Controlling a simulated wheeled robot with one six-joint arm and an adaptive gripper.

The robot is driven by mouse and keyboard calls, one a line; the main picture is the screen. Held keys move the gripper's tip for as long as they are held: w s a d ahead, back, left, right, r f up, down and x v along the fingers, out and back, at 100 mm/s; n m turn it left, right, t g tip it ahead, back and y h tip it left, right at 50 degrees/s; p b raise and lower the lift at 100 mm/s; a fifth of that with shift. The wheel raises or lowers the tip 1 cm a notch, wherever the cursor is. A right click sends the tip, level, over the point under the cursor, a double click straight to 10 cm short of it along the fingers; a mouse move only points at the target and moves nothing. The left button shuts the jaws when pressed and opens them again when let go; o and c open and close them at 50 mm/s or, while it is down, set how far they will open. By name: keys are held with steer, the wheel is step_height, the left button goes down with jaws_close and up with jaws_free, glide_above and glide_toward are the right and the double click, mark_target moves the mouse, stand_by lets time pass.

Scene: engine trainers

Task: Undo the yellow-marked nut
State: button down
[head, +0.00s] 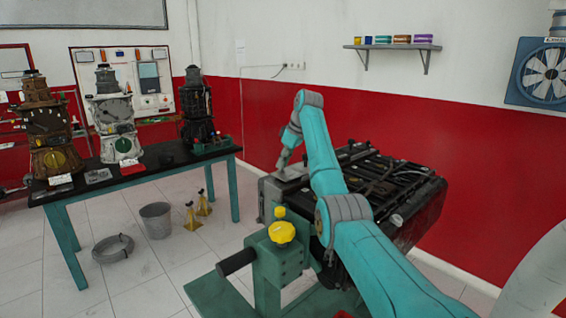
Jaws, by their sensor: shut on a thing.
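A black engine (390,195) is mounted on a green stand (282,262) at centre right. My turquoise arm reaches up in front of it and bends down at the wrist. My gripper (284,160) is at the engine's left end, pointing down close above a grey surface (290,178). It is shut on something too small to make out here. I cannot pick out the yellow-marked nut; it may be hidden by my gripper or arm.
A yellow knob (281,232) and a black handle (237,262) stick out from the stand. A table (150,175) with several engine trainers stands at the left. A red-and-white wall is behind.

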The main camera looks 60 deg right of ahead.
steer(key=n, duration=0.2)
steer(key=n+y, duration=0.1)
steer(key=n, duration=0.1)
steer(key=shift+w+d+g+y, duration=0.1)
steer(key=shift+d+g+y, duration=0.05)
steer(key=shift+g+y, duration=0.15)
steer(key=shift+n, duration=0.4)
steer(key=c, duration=1.1)
jaws_free()
steer(key=shift+o, duration=0.2)
steer(key=v, duration=0.7)
steer(key=shift+r, duration=0.15)
